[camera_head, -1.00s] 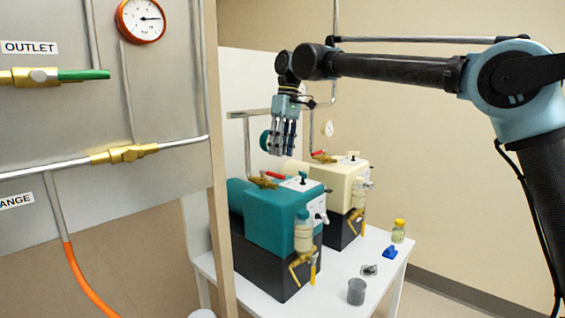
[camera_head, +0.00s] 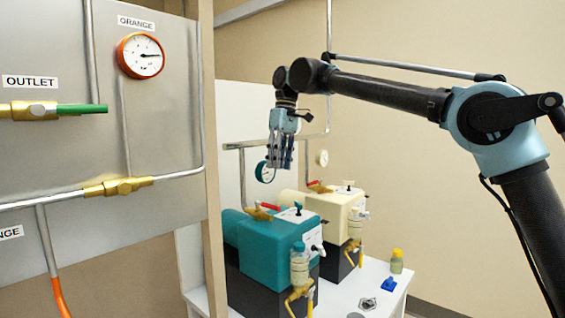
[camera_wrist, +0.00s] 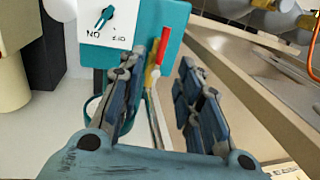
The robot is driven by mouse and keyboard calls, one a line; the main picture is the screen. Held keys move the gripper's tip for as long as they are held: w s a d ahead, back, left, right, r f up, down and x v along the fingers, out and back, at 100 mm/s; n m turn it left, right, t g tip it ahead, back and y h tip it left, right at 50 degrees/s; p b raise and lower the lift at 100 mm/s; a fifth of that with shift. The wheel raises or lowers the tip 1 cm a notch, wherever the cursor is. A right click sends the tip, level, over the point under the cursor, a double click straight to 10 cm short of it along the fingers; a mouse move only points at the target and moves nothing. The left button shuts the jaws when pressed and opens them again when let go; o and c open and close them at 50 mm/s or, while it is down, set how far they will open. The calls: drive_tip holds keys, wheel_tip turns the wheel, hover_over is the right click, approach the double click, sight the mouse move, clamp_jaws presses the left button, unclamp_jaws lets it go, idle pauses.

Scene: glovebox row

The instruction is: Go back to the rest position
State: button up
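My gripper (camera_head: 281,152) hangs fingers down above the teal pump (camera_head: 270,250), raised clear of it, near the teal-rimmed gauge (camera_head: 265,172). In the wrist view my gripper (camera_wrist: 160,95) has its two fingers spread apart with nothing held between them. Below and between the fingers there I see the red-and-yellow valve handle (camera_wrist: 160,58) and part of the teal pump (camera_wrist: 172,25) with its white switch plate (camera_wrist: 112,20).
A cream pump (camera_head: 338,212) stands behind the teal one on a white table (camera_head: 395,300). A yellow-capped jar (camera_head: 397,262) and a blue item (camera_head: 388,285) lie at its right. The grey panel (camera_head: 60,150) with pipes and an orange gauge (camera_head: 140,55) fills the left.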

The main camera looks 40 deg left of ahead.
drive_tip(key=shift+w, duration=0.1)
idle(0.3)
drive_tip(key=w+d+m+y, duration=0.1)
drive_tip(key=w+d+m, duration=0.3)
drive_tip(key=w+d, duration=1.3)
drive_tip(key=w+d+f+m+t, duration=0.1)
drive_tip(key=w+d+f+m, duration=0.15)
drive_tip(key=d, duration=0.85)
drive_tip(key=w+d+f+m+t, duration=0.15)
drive_tip(key=d+f, duration=0.25)
drive_tip(key=d, duration=0.7)
drive_tip(key=w+d+f+m, duration=0.1)
drive_tip(key=d+f+m, duration=0.15)
drive_tip(key=d, duration=0.85)
drive_tip(key=s+d+f+m, duration=0.2)
drive_tip(key=s+d+f, duration=0.3)
drive_tip(key=d+f, duration=0.3)
drive_tip(key=s+d+f+m+t, duration=0.1)
drive_tip(key=s+d+f+m, duration=0.2)
drive_tip(key=s+d+f, duration=0.3)
drive_tip(key=s+d+f+m+t+h, duration=0.1)
drive_tip(key=s+d+f, duration=0.4)
drive_tip(key=d+f, duration=0.6)
drive_tip(key=shift+s+d+f+m, duration=0.15)
drive_tip(key=shift+d+f+m, duration=0.15)
drive_tip(key=shift+f+m, duration=0.5)
